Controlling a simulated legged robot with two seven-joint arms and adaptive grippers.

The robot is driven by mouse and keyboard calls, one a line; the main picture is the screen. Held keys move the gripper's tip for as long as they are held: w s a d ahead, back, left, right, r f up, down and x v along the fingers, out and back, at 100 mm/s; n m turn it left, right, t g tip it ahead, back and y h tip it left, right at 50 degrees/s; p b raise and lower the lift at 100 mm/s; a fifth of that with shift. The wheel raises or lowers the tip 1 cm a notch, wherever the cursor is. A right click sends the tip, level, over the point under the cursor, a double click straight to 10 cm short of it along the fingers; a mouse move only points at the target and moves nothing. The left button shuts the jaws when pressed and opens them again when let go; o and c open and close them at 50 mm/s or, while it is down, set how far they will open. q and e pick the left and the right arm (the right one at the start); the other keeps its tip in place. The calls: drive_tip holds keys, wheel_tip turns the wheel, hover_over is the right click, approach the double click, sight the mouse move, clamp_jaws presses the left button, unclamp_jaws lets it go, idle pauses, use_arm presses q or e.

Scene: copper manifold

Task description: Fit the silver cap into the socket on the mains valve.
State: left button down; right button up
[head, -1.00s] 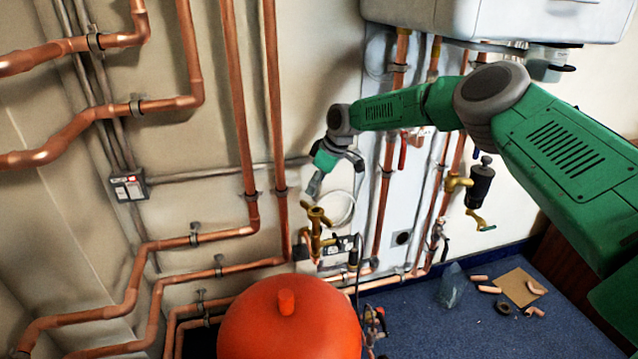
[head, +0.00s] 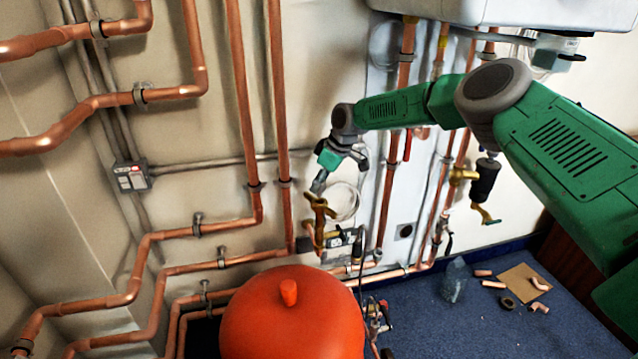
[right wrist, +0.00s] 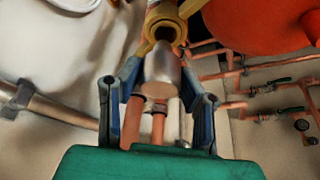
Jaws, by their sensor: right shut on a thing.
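My right gripper (head: 318,186) is just above the brass mains valve (head: 317,228) in the head view. In the right wrist view my right gripper (right wrist: 158,85) is shut on the silver cap (right wrist: 161,70), a smooth rounded piece between the two fingers. The cap's far end points at the round socket (right wrist: 165,30) in the valve (right wrist: 158,16). The cap's tip is at or very close to the socket's mouth; I cannot tell whether it touches or has entered. The cap cannot be made out in the head view. My left gripper is not in view.
A red tank (head: 293,320) stands in front of and below the valve. Copper pipes (head: 240,110) run along the wall. A white cable coil (head: 343,200) hangs beside the valve. Pipe offcuts and a cardboard piece (head: 524,284) lie on the blue floor at right.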

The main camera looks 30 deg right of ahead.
sight(320, 197)
drive_tip(key=shift+f+b, duration=0.7)
drive_tip(key=shift+f, duration=0.6)
drive_tip(key=shift+s, duration=0.1)
drive_tip(key=shift+f+b, duration=0.3)
drive_tip(key=shift+f, duration=0.35)
idle(0.5)
drive_tip(key=o, duration=1.3)
drive_tip(key=shift+c, duration=0.2)
